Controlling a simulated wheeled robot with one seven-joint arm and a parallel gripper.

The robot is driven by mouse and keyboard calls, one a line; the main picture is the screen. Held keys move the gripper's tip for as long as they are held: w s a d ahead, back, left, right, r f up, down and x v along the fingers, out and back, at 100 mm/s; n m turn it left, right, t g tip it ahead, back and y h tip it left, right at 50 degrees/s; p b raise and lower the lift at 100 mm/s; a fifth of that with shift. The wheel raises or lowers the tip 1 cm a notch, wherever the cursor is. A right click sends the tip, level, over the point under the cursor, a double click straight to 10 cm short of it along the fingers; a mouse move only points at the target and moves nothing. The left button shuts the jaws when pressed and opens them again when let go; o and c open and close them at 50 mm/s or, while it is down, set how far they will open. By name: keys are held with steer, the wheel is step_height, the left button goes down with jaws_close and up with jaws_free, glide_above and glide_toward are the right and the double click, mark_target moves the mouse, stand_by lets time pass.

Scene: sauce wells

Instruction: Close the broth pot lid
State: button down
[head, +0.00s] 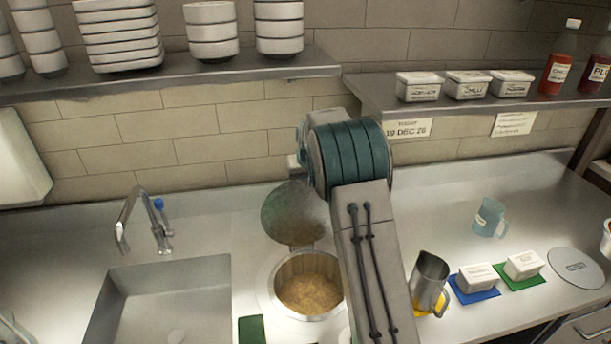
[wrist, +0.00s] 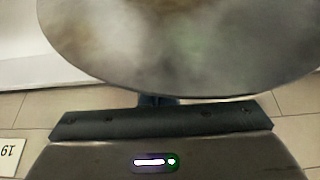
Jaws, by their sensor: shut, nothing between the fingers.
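The broth pot (head: 272,284) is sunk in the steel counter, open, with brown broth inside. Its round metal lid (head: 291,212) stands raised at the pot's back edge, tilted up toward the wall. In the wrist view the lid (wrist: 180,45) fills the top as a large grey disc close to my gripper (wrist: 160,99). My gripper is shut and empty, its fingers mostly hidden behind the lid's edge. I cannot tell whether they touch the lid. In the head view my arm hides most of the gripper.
A sink (head: 165,295) with a tap (head: 135,222) lies to the left. A metal jug (head: 428,280), a clear jug (head: 489,217) and two white tubs (head: 477,277) stand on the right. Shelves (head: 180,73) with bowls and tubs run along the tiled wall above.

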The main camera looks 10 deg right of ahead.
steer(key=shift+s+b, duration=0.15)
steer(key=shift+b, duration=0.3)
steer(key=shift+s+b, duration=0.15)
steer(key=shift+b, duration=0.25)
steer(key=shift+s+r+t+b, duration=0.15)
steer(key=shift+s+t+b, duration=0.1)
steer(key=shift+t+b, duration=0.1)
steer(key=shift+s+b, duration=0.15)
steer(key=shift+b, duration=0.2)
